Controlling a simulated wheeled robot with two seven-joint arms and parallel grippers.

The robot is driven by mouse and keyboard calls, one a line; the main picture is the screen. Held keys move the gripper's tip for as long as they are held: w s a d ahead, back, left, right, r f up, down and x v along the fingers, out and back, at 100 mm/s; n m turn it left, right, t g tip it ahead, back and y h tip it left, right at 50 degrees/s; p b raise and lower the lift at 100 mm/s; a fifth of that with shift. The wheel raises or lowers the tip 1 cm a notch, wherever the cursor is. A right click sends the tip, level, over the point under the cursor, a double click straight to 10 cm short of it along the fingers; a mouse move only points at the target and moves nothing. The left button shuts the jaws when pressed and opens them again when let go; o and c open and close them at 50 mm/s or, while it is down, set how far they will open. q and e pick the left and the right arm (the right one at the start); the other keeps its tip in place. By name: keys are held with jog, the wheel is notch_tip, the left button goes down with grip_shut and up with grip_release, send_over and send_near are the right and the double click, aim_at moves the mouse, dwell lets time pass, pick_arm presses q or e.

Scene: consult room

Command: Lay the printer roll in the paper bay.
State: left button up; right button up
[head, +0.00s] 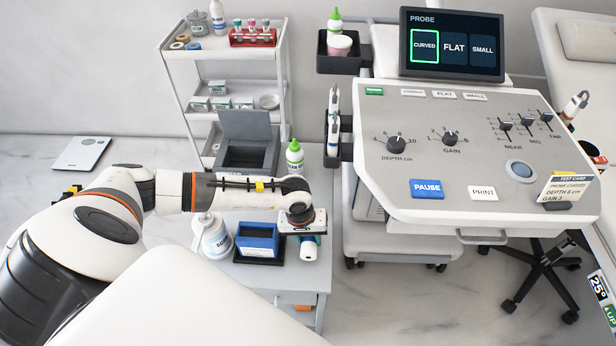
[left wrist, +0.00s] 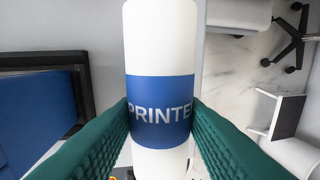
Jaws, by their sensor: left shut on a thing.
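My left gripper (head: 306,236) is shut on the printer roll (head: 308,252), holding it by its blue middle band, over the right part of the small side table. In the left wrist view the white roll (left wrist: 160,110) stands lengthwise between the green finger pads, with "PRINTE" on the band. A blue open box with a dark base (head: 258,256) stands just left of the gripper. Behind it is a dark grey open box with a raised lid (head: 245,125). I cannot tell for sure which is the paper bay. My right gripper is not in view.
A white bottle (head: 216,238) stands left of the blue box and a green-capped bottle (head: 294,158) behind the gripper. The ultrasound console (head: 480,130) stands close on the right. A shelf trolley (head: 235,75) is at the back. My left arm crosses above the table.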

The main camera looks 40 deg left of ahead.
aim_at(309, 245)
pick_arm(q)
jog(key=shift+f, duration=1.9)
jog(key=shift+f, duration=0.2)
jog(key=o, duration=1.1)
jog(key=shift+r, duration=0.1)
jog(key=shift+o, duration=0.2)
jog(key=r, duration=0.4)
jog(key=a+r, duration=0.1)
jog(key=r, duration=0.3)
jog(key=s+r, duration=0.1)
jog(key=r, duration=0.3)
jog(key=shift+a+r+b, duration=0.1)
jog(key=shift+a+b, duration=0.2)
jog(key=shift+o, duration=0.3)
